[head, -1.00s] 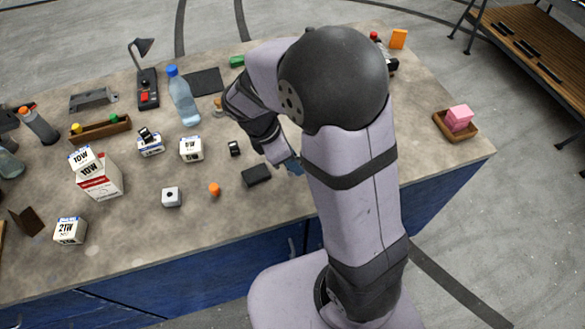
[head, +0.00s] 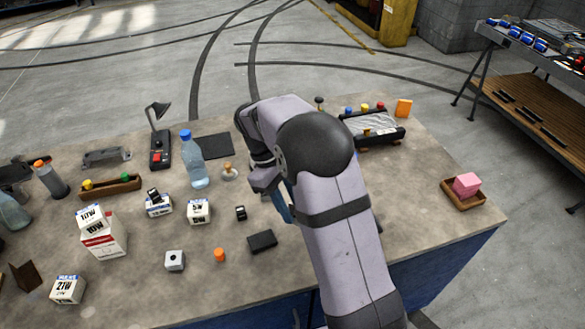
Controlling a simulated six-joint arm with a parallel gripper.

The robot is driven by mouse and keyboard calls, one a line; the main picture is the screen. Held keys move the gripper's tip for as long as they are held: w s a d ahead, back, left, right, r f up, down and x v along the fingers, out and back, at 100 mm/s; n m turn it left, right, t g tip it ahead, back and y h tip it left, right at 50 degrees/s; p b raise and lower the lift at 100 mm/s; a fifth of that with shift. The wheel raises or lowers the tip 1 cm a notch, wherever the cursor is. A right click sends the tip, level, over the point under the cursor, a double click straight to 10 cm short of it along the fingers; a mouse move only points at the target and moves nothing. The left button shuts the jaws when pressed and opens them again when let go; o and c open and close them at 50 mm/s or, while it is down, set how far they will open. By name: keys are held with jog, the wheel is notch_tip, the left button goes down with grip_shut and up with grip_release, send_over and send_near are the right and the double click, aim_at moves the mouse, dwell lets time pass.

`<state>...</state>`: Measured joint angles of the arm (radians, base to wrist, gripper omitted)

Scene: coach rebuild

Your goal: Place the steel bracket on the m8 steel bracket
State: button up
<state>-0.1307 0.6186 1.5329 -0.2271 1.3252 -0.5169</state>
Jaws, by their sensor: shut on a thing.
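My gripper (head: 279,194) points down over the middle of the table, partly hidden by my forearm. It is shut on a narrow blue-grey piece (head: 282,208), which shows only in part, so I cannot tell its shape or whether it is the steel bracket. A grey channel-shaped metal bracket (head: 106,157) lies at the back left of the table, well apart from my gripper. A dark brown L-shaped angle piece (head: 26,281) stands at the front left. No M8 marking is readable on either.
A black block (head: 262,241), an orange cap (head: 219,255) and a small black item (head: 241,213) lie left of my gripper. A water bottle (head: 194,162) and a lamp (head: 159,140) stand behind. Cartons crowd the left. A wooden tray (head: 463,193) holds a pink block at right.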

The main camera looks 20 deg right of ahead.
jog(key=w+d+r+n+t+y, duration=0.2)
jog(key=w+d+n+t, duration=0.2)
jog(key=w+n, duration=1)
jog(key=w+d+r+n+t+y, duration=0.1)
jog(key=w+d+n+t+y, duration=0.25)
jog(key=w+n, duration=1)
jog(key=shift+s+d+f+n+h+p, duration=0.1)
jog(key=shift+s+f+n+p, duration=0.6)
jog(key=shift+f, duration=1)
jog(key=shift+s+d+f+n+h+p, duration=0.15)
jog(key=shift+s+f+n+p, duration=0.5)
jog(key=shift+f, duration=1)
jog(key=shift+s+d+f+n+h+p, duration=0.1)
jog(key=shift+s+f+n+p, duration=0.25)
jog(key=shift+s+f+n, duration=1)
jog(key=shift+w+f+m, duration=0.35)
jog(key=shift+w+f, duration=0.15)
jog(key=shift+f, duration=0.1)
jog(key=o, duration=1.1)
jog(key=shift+r, duration=0.15)
